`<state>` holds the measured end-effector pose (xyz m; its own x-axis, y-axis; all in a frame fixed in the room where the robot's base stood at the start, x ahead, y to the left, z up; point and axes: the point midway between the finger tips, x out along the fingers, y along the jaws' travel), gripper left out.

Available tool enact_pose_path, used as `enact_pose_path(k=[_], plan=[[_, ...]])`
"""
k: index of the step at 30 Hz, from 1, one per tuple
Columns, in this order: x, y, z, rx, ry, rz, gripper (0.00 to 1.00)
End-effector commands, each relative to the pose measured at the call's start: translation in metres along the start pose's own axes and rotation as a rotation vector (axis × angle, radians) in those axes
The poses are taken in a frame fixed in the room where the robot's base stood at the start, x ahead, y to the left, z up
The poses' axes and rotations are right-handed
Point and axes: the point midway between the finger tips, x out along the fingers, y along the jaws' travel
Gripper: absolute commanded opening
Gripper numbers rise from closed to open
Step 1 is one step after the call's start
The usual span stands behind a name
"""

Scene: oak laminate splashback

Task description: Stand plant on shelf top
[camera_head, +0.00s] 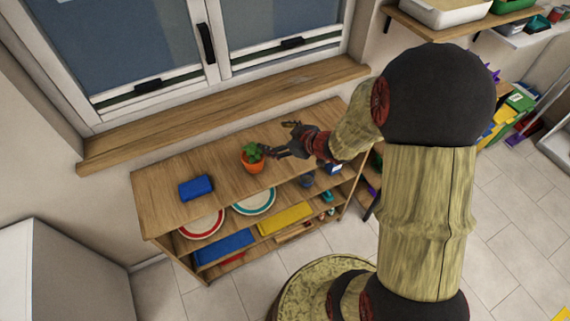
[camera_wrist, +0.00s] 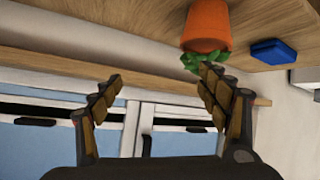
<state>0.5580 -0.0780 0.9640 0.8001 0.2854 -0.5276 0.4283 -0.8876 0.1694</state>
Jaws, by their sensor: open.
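The plant (camera_head: 252,156) is a small green plant in an orange pot and stands upright on the wooden shelf top (camera_head: 158,183), near its front edge. My gripper (camera_head: 272,151) is open just right of the plant in the head view. In the wrist view the plant's orange pot (camera_wrist: 206,28) shows near the top, with its leaves close to the right finger. The space between the fingertips (camera_wrist: 158,90) is empty. Whether the right finger touches the leaves I cannot tell.
A blue box (camera_head: 196,187) lies on the shelf top left of the plant. Plates and coloured trays sit on the lower shelves. A wooden window sill (camera_head: 215,115) runs behind. The shelf top between plant and blue box is clear.

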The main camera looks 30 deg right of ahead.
Motion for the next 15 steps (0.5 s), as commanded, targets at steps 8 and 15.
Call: enact_pose_path(k=[8, 15], plan=[[-0.098, 0.051, -0.082, 0.046, -0.216, 0.376, 0.76], [-0.204, -0.015, -0.099, 0.265, -0.384, 0.420, 0.76]])
